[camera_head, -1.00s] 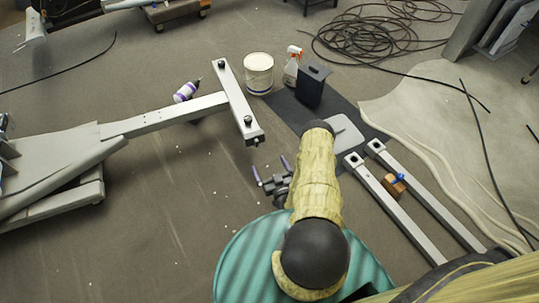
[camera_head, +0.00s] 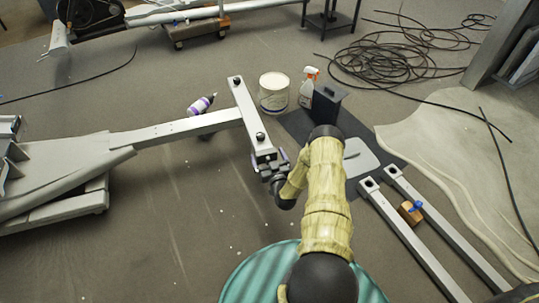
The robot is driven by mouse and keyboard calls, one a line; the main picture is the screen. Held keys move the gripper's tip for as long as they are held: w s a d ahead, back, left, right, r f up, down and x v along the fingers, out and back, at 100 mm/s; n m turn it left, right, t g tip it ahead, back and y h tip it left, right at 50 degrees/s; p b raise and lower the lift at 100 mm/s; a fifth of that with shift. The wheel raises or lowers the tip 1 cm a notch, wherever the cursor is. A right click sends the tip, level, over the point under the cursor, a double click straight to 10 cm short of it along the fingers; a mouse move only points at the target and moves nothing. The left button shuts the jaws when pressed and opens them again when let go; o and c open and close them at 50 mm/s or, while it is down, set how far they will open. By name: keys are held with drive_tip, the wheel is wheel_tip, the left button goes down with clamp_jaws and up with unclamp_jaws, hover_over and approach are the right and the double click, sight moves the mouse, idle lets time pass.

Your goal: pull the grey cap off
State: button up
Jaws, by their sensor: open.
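The light grey crossbar (camera_head: 247,112) of the machine frame runs from back to front at the centre, with dark round knobs on top. Its near end, where a grey end cap could be, is at my gripper. The cap is too small and too covered by the fingers to make out clearly. My gripper (camera_head: 270,158) is open, with its purple-tipped fingers on either side of the bar's near end. I cannot tell whether they touch it. My arm in its yellow sleeve reaches in from the bottom.
A white bucket (camera_head: 274,93), a spray bottle (camera_head: 308,87) and a dark box (camera_head: 327,103) stand behind the bar. A purple-and-white bottle (camera_head: 201,105) lies left. Two grey tubes (camera_head: 417,241) and a wooden block (camera_head: 410,212) lie right. Black cable (camera_head: 420,50) is coiled at the back.

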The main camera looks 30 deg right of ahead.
drive_tip(key=shift+w+a+f+b, duration=0.1)
drive_tip(key=shift+w+a+b, duration=0.05)
drive_tip(key=shift+w, duration=0.4)
drive_tip(key=shift+w+a+b, duration=0.1)
drive_tip(key=shift+w+b, duration=0.05)
drive_tip(key=shift+w, duration=0.35)
drive_tip(key=shift+w+d, duration=0.15)
drive_tip(key=shift+w, duration=0.1)
drive_tip(key=shift+d, duration=0.1)
drive_tip(key=shift+w+d, duration=0.1)
drive_tip(key=c, duration=1.4)
drive_tip(key=shift+d, duration=0.15)
drive_tip(key=shift+c, duration=1.4)
drive_tip(key=shift+s, duration=0.2)
